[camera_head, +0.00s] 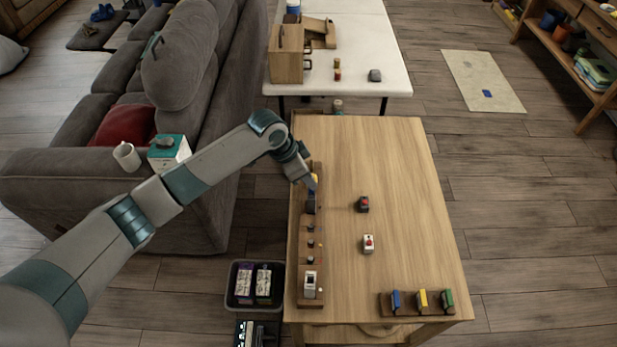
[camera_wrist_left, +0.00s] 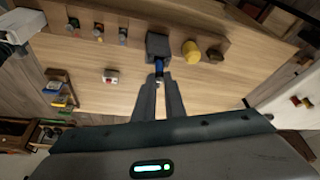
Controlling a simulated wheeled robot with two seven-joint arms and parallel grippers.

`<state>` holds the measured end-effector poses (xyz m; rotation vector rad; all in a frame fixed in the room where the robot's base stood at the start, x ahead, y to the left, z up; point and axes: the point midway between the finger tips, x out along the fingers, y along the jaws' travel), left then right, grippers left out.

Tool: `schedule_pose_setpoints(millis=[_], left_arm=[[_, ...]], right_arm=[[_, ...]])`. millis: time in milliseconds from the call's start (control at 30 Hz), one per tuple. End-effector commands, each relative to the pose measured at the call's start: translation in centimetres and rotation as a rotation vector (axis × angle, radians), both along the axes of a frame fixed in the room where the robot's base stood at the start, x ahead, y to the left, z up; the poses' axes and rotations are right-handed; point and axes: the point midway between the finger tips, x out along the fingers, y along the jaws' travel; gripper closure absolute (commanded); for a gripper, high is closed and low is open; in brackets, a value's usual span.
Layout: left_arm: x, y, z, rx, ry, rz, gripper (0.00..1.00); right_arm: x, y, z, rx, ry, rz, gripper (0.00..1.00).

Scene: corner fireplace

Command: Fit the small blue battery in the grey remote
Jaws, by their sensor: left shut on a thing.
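My left gripper (camera_head: 313,187) is over the left edge of the wooden table, at the long wooden board. In the left wrist view my left gripper (camera_wrist_left: 160,82) is shut on a small blue piece (camera_wrist_left: 159,66), which looks like the battery. Its far end meets or lies just in front of a dark grey block (camera_wrist_left: 158,43), likely the grey remote, standing at the board. The block also shows in the head view (camera_head: 311,206), just below the fingers. I cannot tell whether the blue piece is inside it. The right gripper is out of view.
The board (camera_head: 310,299) also carries small knobs and a white switch. A yellow round piece (camera_wrist_left: 190,50) is beside the grey block. A dark red-button box (camera_head: 362,204) and a white one (camera_head: 368,244) stand mid-table. A rack (camera_head: 409,311) holds blue, yellow and green pieces.

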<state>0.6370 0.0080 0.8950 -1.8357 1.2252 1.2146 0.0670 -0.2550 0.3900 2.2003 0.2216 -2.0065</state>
Motion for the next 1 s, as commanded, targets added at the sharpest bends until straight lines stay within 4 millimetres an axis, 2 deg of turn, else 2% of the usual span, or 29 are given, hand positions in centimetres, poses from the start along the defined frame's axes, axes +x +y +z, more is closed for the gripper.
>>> schedule_pose_setpoints(millis=[1000], left_arm=[[-0.01,-0.02,0.12,0.000,0.000,0.000,1.00]], right_arm=[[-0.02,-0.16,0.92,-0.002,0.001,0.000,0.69]])
